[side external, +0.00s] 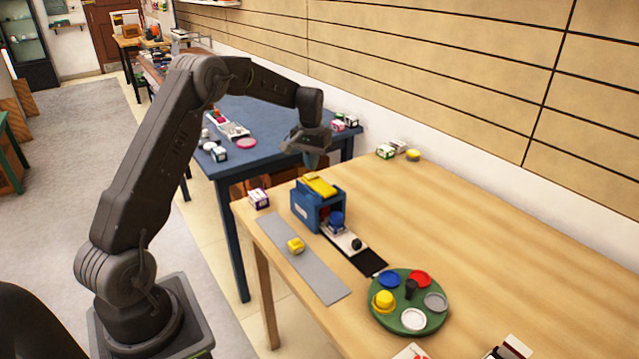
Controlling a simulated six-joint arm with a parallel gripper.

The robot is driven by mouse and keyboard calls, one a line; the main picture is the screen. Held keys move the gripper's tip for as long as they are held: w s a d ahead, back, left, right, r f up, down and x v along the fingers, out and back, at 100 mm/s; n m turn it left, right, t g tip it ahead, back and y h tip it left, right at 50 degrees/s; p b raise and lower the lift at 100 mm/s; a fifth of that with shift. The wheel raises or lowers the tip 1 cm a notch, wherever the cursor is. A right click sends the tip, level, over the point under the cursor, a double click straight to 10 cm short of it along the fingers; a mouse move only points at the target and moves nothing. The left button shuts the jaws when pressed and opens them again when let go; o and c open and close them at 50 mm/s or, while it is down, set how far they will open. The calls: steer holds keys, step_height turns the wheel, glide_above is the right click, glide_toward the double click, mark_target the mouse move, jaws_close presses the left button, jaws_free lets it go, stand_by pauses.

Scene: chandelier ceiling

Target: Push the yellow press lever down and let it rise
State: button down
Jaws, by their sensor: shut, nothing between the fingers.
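The yellow press lever (320,186) lies on top of the blue press (303,207), near the left end of the wooden table. It looks roughly flat, with a slight tilt. My gripper (313,160) is shut and empty, pointing down above the lever's far edge. A small gap seems to show between the fingertips and the lever, but I cannot tell the exact height. A blue piece (337,219) sits at the press's front opening, on a white slide (345,239) with a black knob (357,244). The inside of the press is mostly hidden.
A green turntable (403,325) with coloured discs and a yellow piece (383,300) stands at front right. A grey strip (312,270) carries another yellow piece (295,245). A small box (259,198) stands left of the press. The table's right side (500,260) is mostly clear.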

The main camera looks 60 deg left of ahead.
mark_target(312, 176)
steer(key=shift+f, duration=0.1)
steer(key=shift+f, duration=1.15)
steer(key=shift+d+f, duration=0.2)
steer(key=shift+f, duration=1.15)
steer(key=shift+r, duration=0.1)
steer(key=shift+a+r, duration=0.2)
steer(key=shift+r, duration=1.8)
steer(key=shift+a+r, duration=0.15)
steer(key=shift+r, duration=2.2)
